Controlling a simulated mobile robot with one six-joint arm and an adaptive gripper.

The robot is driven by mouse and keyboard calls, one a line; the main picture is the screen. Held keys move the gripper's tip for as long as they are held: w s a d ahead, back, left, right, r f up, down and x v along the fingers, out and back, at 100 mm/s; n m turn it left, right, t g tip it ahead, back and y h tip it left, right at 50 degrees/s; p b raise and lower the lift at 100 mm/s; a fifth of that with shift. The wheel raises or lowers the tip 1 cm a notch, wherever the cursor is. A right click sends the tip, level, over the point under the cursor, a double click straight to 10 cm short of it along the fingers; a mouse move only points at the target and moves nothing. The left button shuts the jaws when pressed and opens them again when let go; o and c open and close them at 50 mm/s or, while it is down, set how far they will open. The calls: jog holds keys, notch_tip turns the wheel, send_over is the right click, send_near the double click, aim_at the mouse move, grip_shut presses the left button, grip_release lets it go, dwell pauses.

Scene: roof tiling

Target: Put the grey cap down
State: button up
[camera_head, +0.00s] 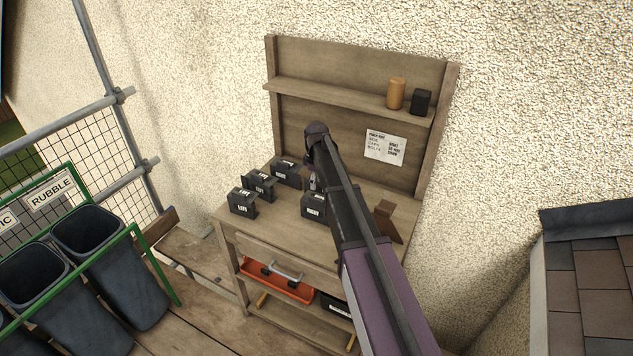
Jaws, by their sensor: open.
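My arm reaches over a wooden workbench (235,217) from the lower right. My gripper (313,184) points down, small and partly hidden, just behind a dark box labelled RIGHT (314,207). It is open, and I see nothing held in it. I cannot pick out a grey cap; it may be hidden behind my arm or the boxes. A dark box labelled LEFT (243,203) stands at the bench's front left. Two more dark labelled boxes, a middle one (260,184) and a rear one (286,172), stand behind it.
A brown angled piece (388,222) stands at the bench's right. The shelf holds an orange-brown cylinder (396,92) and a black container (421,102). An orange tray (276,284) sits below the top. Rubble bins (88,232) stand left; a tiled roof (595,270) is right.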

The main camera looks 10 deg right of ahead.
jog(key=shift+r+p, duration=2.1)
jog(key=shift+r, duration=0.35)
jog(key=shift+s, duration=0.1)
jog(key=s+d+m, duration=0.3)
jog(key=s+m, duration=0.7)
jog(key=s, duration=2)
jog(key=shift+s+d+m, duration=0.15)
jog(key=shift+s+m, duration=0.2)
jog(key=shift+m, duration=0.05)
jog(key=shift+f+b, duration=0.55)
jog(key=shift+f, duration=0.05)
